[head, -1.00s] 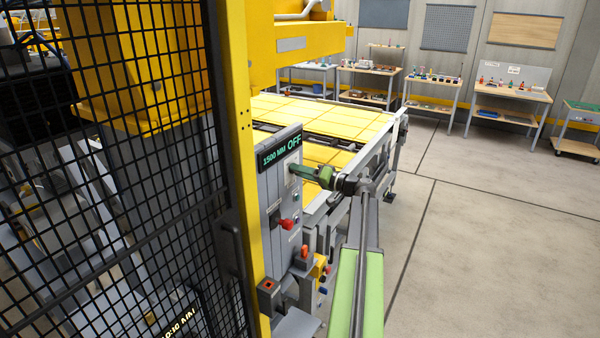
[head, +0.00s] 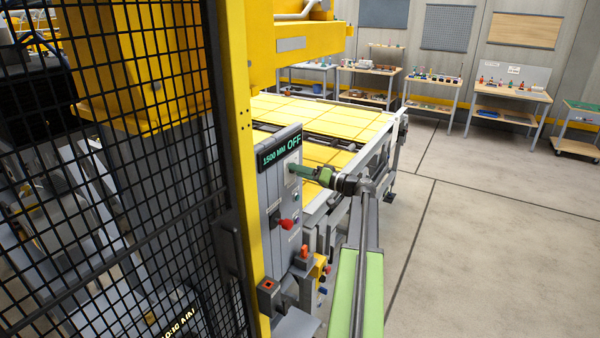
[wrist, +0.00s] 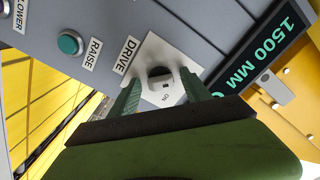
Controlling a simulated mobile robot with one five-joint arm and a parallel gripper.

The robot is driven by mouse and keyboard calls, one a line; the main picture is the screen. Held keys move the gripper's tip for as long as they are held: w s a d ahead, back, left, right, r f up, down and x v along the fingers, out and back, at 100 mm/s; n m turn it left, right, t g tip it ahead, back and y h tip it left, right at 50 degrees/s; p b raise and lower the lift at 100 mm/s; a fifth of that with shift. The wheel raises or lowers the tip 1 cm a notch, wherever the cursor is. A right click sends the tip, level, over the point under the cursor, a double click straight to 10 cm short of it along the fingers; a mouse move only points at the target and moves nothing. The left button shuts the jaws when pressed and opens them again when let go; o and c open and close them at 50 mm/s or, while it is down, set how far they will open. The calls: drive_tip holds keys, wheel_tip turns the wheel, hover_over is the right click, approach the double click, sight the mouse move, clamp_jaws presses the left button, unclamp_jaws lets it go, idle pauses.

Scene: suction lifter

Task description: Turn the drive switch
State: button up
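The drive switch (wrist: 160,80) is a small dark knob with a pale end, on a light square plate (wrist: 146,58) by the DRIVE label. "ON" is printed on the plate near the knob. My gripper (wrist: 160,88) is open, with one green finger on each side of the knob; I see gaps, so it is not clamped. In the head view my gripper (head: 291,170) is at the grey control panel (head: 270,193), and its fingers hide the switch. The panel's display (head: 279,151) reads 1500 MM OFF.
A green RAISE button (wrist: 70,43) sits beside the switch. A yellow post and black mesh fence (head: 130,200) stand to the left. Open floor (head: 480,240) lies to the right.

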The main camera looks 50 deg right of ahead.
drive_tip(key=v, duration=1.7)
drive_tip(key=shift+s, duration=0.25)
drive_tip(key=shift+f, duration=0.1)
